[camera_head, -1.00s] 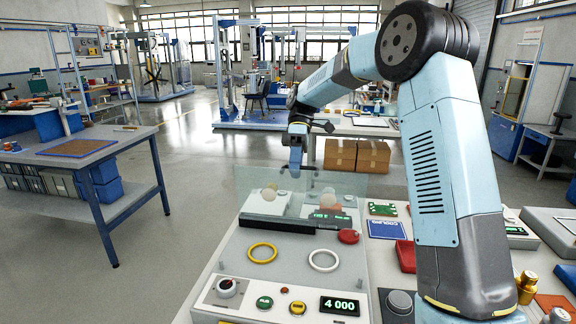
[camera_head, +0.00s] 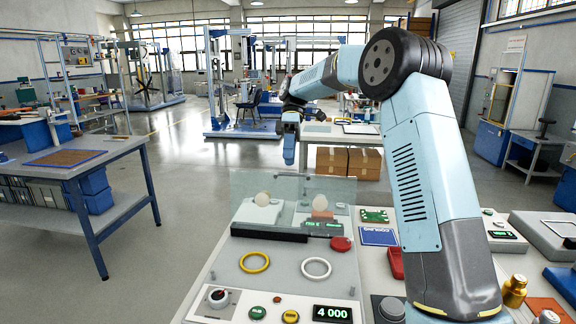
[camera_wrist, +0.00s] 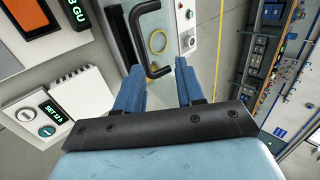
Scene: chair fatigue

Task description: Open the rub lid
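A clear panel (camera_head: 338,190), which looks like the lid, stands above a black bar (camera_head: 268,233) at the back of the grey bench unit. A black D-shaped handle (camera_wrist: 142,40) shows in the wrist view, beyond and between my fingertips. My gripper (camera_head: 289,158) hangs pointing down near the panel's top edge. In the wrist view my gripper (camera_wrist: 158,66) has its two blue fingers spread apart with nothing between them. It looks apart from the handle, though the exact gap cannot be told.
The unit's front has a yellow ring (camera_head: 254,262), a white ring (camera_head: 316,268), a dial (camera_head: 218,297) and a display reading 4 000 (camera_head: 332,313). A red tray (camera_head: 396,262) and blue card (camera_head: 379,236) lie to the right. Open floor is left of the bench.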

